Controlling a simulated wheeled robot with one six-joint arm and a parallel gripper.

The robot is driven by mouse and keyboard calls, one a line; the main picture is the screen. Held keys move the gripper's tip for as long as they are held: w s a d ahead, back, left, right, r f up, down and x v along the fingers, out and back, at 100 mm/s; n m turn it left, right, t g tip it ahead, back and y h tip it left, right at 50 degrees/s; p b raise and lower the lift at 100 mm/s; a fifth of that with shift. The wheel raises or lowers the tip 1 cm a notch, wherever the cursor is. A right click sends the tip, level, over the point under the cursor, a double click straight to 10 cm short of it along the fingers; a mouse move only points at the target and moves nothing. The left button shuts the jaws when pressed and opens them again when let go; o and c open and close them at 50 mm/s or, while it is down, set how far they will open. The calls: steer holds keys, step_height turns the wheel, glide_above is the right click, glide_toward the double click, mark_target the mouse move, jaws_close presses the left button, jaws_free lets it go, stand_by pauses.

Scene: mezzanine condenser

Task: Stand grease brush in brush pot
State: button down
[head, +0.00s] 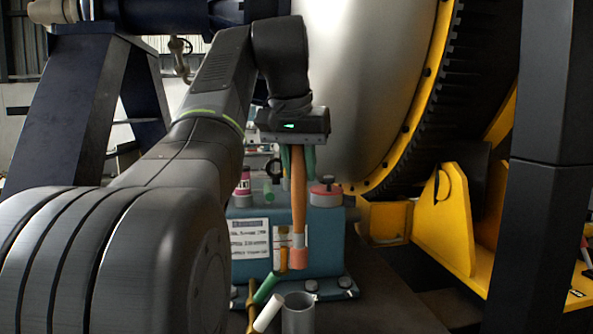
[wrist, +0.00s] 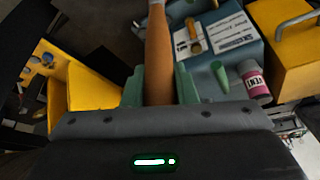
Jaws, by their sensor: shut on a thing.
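The grease brush (head: 299,195) has a long orange-brown handle and hangs nearly upright, its pinkish end (head: 298,259) pointing down. My gripper (head: 297,160) is shut on the upper handle with green fingers on either side. In the wrist view the handle (wrist: 159,55) runs up between the fingers (wrist: 160,90). A grey open-topped cylinder, which looks like the brush pot (head: 298,318), stands below the brush at the bottom edge of the head view. The brush's lower end is above the pot and apart from it in the picture; the pot's base is cut off.
A teal machine block (head: 326,245) with labels stands behind the brush. A pink-and-white container (head: 242,184) and a red-topped knob (head: 325,190) are on it. A white-ended stick (head: 268,313) and a green piece (head: 267,287) are left of the pot. Yellow framework (head: 450,220) stands right.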

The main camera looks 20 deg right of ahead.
steer(key=f, duration=0.1)
glide_above(298, 231)
steer(key=w, duration=0.1)
steer(key=shift+d+f, duration=0.2)
steer(key=shift+f, duration=1.05)
steer(key=shift+d+f, duration=0.15)
steer(key=shift+f, duration=1.05)
steer(key=shift+f+b, duration=2.45)
steer(key=shift+f, duration=1.3)
steer(key=c, duration=1.1)
jaws_free()
steer(key=p+v, duration=0.1)
steer(key=v, duration=1.2)
steer(key=shift+a+r, duration=0.1)
steer(key=shift+r, duration=0.3)
steer(key=shift+f, duration=0.15)
